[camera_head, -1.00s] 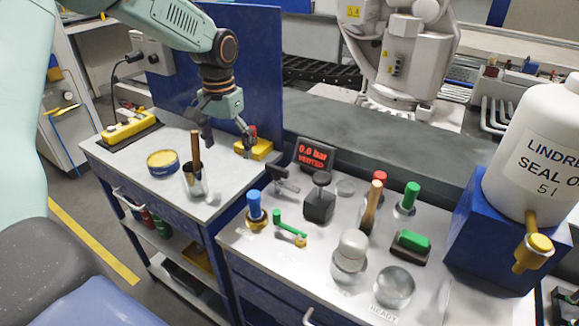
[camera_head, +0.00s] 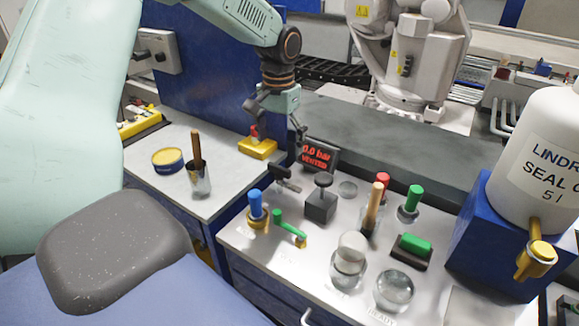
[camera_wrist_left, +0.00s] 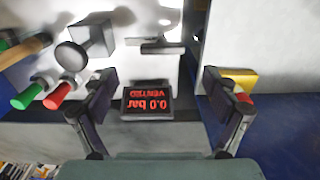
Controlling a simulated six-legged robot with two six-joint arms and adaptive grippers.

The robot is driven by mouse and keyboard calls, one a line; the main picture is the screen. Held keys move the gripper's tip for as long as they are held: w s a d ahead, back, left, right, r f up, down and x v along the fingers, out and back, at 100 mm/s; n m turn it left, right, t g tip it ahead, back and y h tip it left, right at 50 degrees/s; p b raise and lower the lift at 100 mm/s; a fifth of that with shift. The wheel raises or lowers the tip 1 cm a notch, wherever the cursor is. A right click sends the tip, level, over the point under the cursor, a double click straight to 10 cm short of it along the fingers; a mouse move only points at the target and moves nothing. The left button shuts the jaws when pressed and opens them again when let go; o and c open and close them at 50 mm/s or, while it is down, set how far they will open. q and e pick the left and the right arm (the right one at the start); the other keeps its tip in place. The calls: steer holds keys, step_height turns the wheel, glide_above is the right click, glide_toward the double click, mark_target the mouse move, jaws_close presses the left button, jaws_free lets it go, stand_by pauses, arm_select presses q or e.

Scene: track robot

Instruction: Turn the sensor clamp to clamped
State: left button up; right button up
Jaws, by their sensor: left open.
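A small dark lever fitting (camera_head: 285,179) stands near the left back corner of the right-hand bench top; it looks like the sensor clamp, but I can read no label on it. In the left wrist view the same dark lever (camera_wrist_left: 156,45) lies beyond the fingertips, near the middle. My left gripper (camera_head: 275,132) is open and empty, above and behind the lever, apart from it. In the left wrist view its two fingers (camera_wrist_left: 158,78) stand wide apart, with the display between them. My right gripper is not in view.
A display (camera_head: 317,155) reading 0.0 bar VENTED stands close behind the lever. A black block with a knob (camera_head: 320,205) is right of it. A blue-topped fitting (camera_head: 256,207) and green lever (camera_head: 289,229) are in front. A yellow block (camera_head: 259,149) is to the left.

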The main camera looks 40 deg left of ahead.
mark_target(279, 167)
arm_select(q)
steer(key=shift+s+d+f, duration=0.1)
steer(key=shift+s+d, duration=0.05)
steer(key=shift+d, duration=0.05)
steer(key=f, duration=0.4)
steer(key=a+f, duration=0.1)
steer(key=f, duration=0.1)
steer(key=shift+f+b, duration=0.3)
steer(key=shift+f, duration=0.05)
steer(key=shift+d+f, duration=0.1)
steer(key=shift+f, duration=0.15)
steer(key=shift+s+d+f, duration=0.1)
steer(key=shift+d+f, duration=0.05)
steer(key=shift+d, duration=0.05)
steer(key=shift+a+f, duration=0.1)
steer(key=shift+a, duration=0.1)
steer(key=shift+w+a+f, duration=0.1)
steer(key=shift+w+f, duration=0.05)
steer(key=shift+w, duration=0.05)
steer(key=shift+c, duration=1)
steer(key=shift+s+d+r, duration=0.1)
steer(key=shift+d+r, duration=0.1)
steer(key=c, duration=0.5)
steer(key=shift+a, duration=0.1)
steer(key=shift+c, duration=2.2)
